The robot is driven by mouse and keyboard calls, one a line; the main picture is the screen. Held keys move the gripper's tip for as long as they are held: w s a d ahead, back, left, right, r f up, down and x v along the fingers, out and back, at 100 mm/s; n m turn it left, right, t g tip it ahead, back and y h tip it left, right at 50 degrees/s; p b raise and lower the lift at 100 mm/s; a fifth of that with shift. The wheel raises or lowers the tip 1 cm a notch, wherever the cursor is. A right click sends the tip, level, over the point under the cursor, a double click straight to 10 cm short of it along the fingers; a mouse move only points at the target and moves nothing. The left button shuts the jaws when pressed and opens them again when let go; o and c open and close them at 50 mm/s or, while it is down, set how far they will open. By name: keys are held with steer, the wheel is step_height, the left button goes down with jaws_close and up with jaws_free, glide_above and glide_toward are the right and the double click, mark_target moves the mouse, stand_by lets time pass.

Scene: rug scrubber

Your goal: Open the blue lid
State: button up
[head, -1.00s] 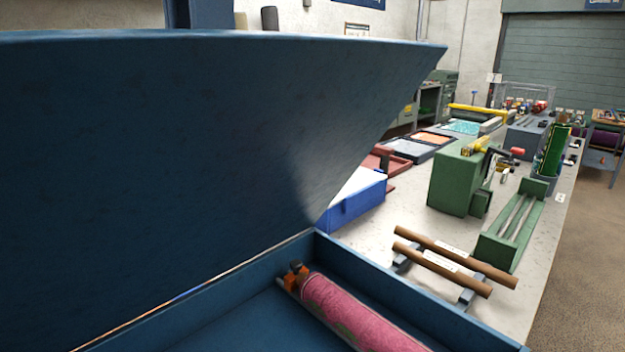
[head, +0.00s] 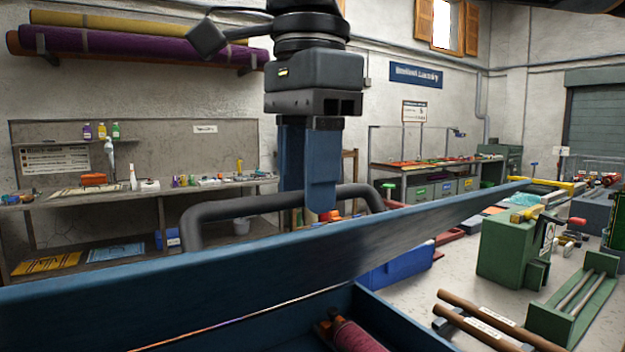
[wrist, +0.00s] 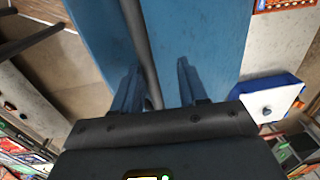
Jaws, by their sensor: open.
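The blue lid (head: 400,245) is partly raised on its dark blue box (head: 400,320), with its underside facing the head camera. It also shows in the wrist view (wrist: 212,40). A dark grey bar handle (head: 235,208) stands behind the lid's upper edge. My gripper (head: 308,205) points down at this handle in the head view. In the wrist view my gripper (wrist: 157,88) has its two blue fingers apart, and the bar (wrist: 139,35) passes between them, nearer the left finger. Contact with the bar cannot be told. The fingertips are partly hidden behind the bar and lid in the head view.
A pink roll (head: 352,336) lies inside the box. A blue bin (head: 398,272) stands behind it. To the right are brown rollers (head: 490,325), a green machine (head: 508,255) and a green frame (head: 580,300). A workbench (head: 140,195) runs along the back wall.

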steer(key=shift+r, duration=0.1)
steer(key=w+a+r+p, duration=0.2)
steer(key=w+r+p, duration=0.1)
steer(key=r+p, duration=0.3)
steer(key=shift+w+a+r, duration=0.25)
steer(key=shift+w+r, duration=0.1)
steer(key=shift+r, duration=0.5)
stand_by(0.6)
